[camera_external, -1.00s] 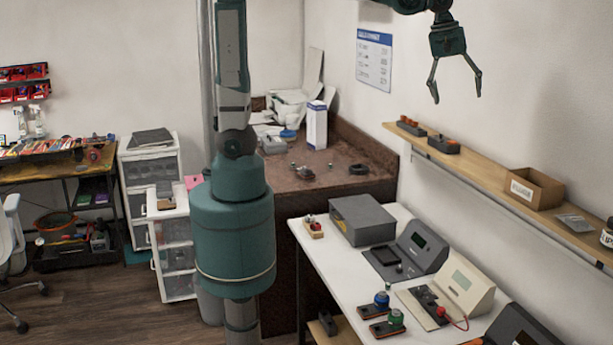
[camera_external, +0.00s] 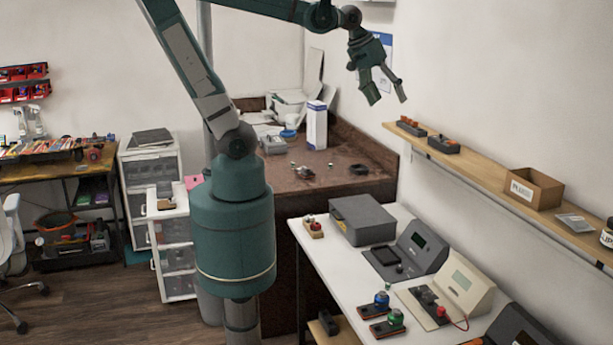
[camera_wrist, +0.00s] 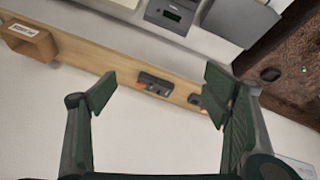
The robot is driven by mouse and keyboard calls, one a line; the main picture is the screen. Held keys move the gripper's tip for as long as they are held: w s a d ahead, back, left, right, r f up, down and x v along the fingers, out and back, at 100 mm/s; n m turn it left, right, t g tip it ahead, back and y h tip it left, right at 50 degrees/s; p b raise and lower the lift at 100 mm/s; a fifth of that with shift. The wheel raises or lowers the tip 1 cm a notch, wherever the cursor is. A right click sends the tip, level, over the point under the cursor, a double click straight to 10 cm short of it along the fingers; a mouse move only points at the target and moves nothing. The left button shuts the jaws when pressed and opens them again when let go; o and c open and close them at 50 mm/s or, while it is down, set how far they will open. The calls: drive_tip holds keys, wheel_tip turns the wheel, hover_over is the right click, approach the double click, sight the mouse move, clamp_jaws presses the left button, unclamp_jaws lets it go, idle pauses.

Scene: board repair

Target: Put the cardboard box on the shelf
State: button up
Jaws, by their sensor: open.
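The cardboard box (camera_external: 534,188) is small, brown and open-topped, with a white label on its front. It stands on the wooden wall shelf (camera_external: 482,176) at the right of the external view. In the wrist view the box (camera_wrist: 30,42) shows at the upper left, on the shelf (camera_wrist: 82,56). My gripper (camera_external: 387,100) is open and empty, in the air to the left of the shelf and apart from it. In the wrist view my gripper (camera_wrist: 157,92) has its fingers wide apart, with shelf and wall seen between them.
Small dark trays (camera_external: 428,137) sit at the shelf's far end. A flat packet (camera_external: 574,222) and a jar (camera_external: 607,234) lie to the right of the box. Below, a white table (camera_external: 345,264) holds a grey case (camera_external: 362,220) and several instruments. A white carton (camera_external: 317,125) stands on the brown counter.

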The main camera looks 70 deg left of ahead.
drive_tip(key=s+a+f+m+t, duration=0.1)
drive_tip(key=s+a+f+m, duration=0.3)
drive_tip(key=s, duration=0.5)
drive_tip(key=shift+s+a+f+t+y, duration=0.35)
drive_tip(key=shift+a+f, duration=0.95)
drive_tip(key=shift+f, duration=0.35)
